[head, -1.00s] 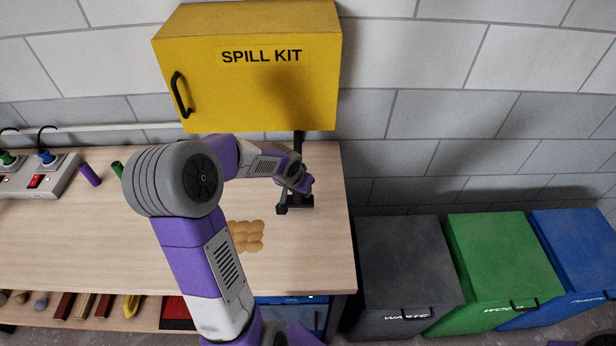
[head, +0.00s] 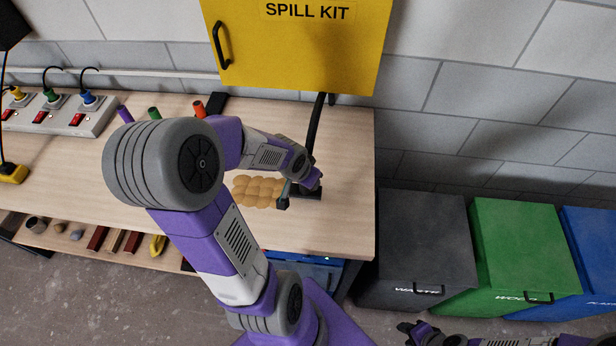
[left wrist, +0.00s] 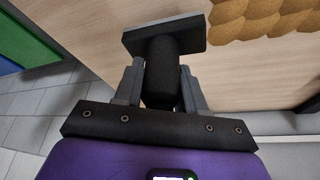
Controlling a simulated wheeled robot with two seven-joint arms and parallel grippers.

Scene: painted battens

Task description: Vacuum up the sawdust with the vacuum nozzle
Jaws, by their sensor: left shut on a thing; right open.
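The sawdust (head: 262,190) lies as a tan, lumpy patch on the bench, left of the vacuum nozzle. It also shows at the top right of the left wrist view (left wrist: 265,16). The vacuum nozzle (head: 306,193) is black with a flat, wide foot, and a black hose rises behind it. My left gripper (head: 300,188) is shut on the nozzle's neck; the left wrist view shows the neck between the fingers (left wrist: 162,75). The foot is beside the sawdust; I cannot tell whether it touches the bench. My right gripper (head: 408,329) is open and empty at the bottom right, off the bench.
The yellow spill kit cabinet (head: 300,45) hangs above the bench (head: 345,150). A power strip (head: 70,117) and several coloured cylinders stand at the back left. Grey (head: 415,250), green (head: 520,250) and blue (head: 595,250) bins stand right of the bench. A lower shelf holds small pieces.

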